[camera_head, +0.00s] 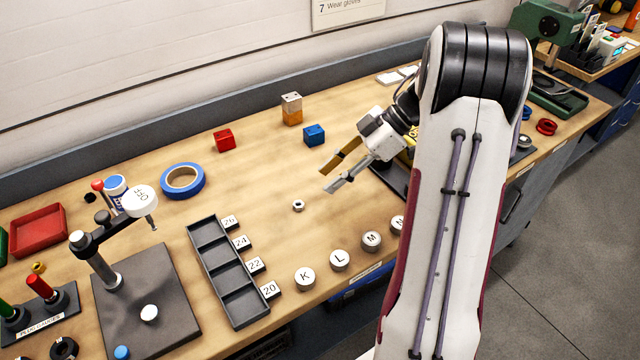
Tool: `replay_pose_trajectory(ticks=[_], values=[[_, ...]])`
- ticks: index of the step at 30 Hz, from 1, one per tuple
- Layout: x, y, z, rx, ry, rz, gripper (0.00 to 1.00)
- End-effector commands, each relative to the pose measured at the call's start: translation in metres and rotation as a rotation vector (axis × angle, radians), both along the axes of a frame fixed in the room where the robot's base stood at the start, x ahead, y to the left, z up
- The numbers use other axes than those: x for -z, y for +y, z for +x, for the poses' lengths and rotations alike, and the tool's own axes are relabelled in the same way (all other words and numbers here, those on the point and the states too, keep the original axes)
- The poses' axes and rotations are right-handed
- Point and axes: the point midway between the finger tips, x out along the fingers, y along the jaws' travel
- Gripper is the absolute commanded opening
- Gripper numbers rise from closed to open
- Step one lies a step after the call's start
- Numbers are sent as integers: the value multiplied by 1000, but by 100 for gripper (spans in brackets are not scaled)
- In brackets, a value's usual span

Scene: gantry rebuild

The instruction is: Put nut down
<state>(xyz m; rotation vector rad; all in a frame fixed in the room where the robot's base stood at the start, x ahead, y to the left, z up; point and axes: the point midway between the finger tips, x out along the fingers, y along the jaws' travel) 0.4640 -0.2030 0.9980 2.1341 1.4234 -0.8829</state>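A small nut (298,204) lies on the bare wooden bench top near the middle of the picture. My gripper (326,180) is up and to the right of the nut, apart from it. Its two fingers, one yellowish and one light grey, are spread with a gap between them, and nothing shows between them. My arm covers part of the bench to the right.
A black compartment tray (236,316) with number tags lies left of the nut. Knobs marked K (304,278) and L (340,260) line the front edge. Blue tape (202,182), a red block (224,139) and a blue block (314,135) lie behind.

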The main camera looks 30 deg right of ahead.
Motion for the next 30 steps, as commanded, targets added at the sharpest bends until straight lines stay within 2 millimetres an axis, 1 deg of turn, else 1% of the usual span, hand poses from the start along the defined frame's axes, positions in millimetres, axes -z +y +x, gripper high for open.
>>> replay_pose_trajectory(ticks=[3,9,26,30], values=[[-10,-10,-4,-1,-1,-3,33],[-19,-18,-7,0,-1,-1,33],[-21,-19,-8,-1,0,-1,33],[-22,-18,-5,2,-9,-5,33]])
